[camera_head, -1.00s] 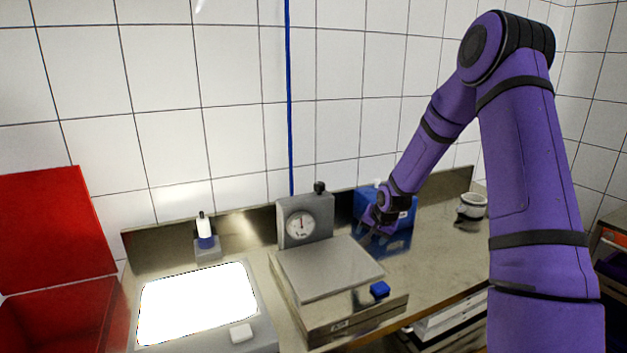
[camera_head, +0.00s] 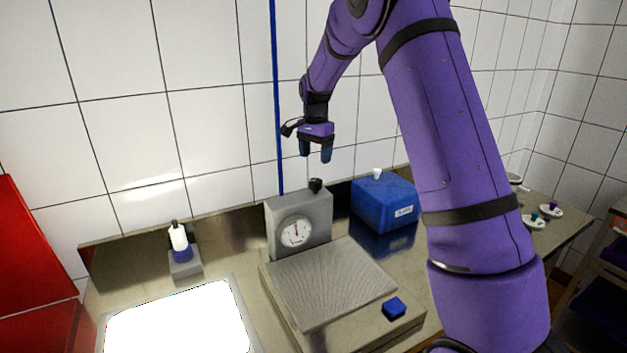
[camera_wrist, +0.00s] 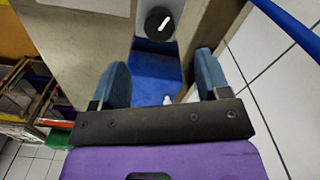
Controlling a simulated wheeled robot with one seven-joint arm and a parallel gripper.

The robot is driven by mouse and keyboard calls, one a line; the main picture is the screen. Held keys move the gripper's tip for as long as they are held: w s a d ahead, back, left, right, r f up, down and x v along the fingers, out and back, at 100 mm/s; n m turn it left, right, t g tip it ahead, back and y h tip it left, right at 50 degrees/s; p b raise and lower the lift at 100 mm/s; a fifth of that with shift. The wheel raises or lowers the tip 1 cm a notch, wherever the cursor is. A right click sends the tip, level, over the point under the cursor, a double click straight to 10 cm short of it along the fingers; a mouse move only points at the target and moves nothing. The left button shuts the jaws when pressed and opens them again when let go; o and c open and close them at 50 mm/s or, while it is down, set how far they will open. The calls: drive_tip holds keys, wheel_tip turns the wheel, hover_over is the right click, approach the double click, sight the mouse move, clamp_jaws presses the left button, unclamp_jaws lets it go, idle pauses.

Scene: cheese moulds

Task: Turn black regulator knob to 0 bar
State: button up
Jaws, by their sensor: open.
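The black regulator knob (camera_head: 316,186) sits on top of a grey box with a round dial gauge (camera_head: 296,232), at the back of the steel bench. In the wrist view the knob (camera_wrist: 159,23) shows from above, round with a white pointer line, beyond the fingertips. My gripper (camera_head: 316,157) points down above the knob, apart from it. Its two blue-grey fingers are open with nothing between them. The gauge needle stands near upright; its numbers are too small to read.
A blue box (camera_head: 384,204) with a white cap stands right of the gauge box. A press plate (camera_head: 330,283) with a blue button (camera_head: 394,308) lies in front. A white bottle (camera_head: 178,238) stands to the left. A blue hose (camera_head: 277,100) runs up the tiled wall behind.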

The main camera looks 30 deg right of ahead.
sight(315, 180)
wheel_tip(315, 180, down, 9)
drive_tip(key=shift+f, duration=0.1)
idle(0.3)
drive_tip(key=c, duration=0.9)
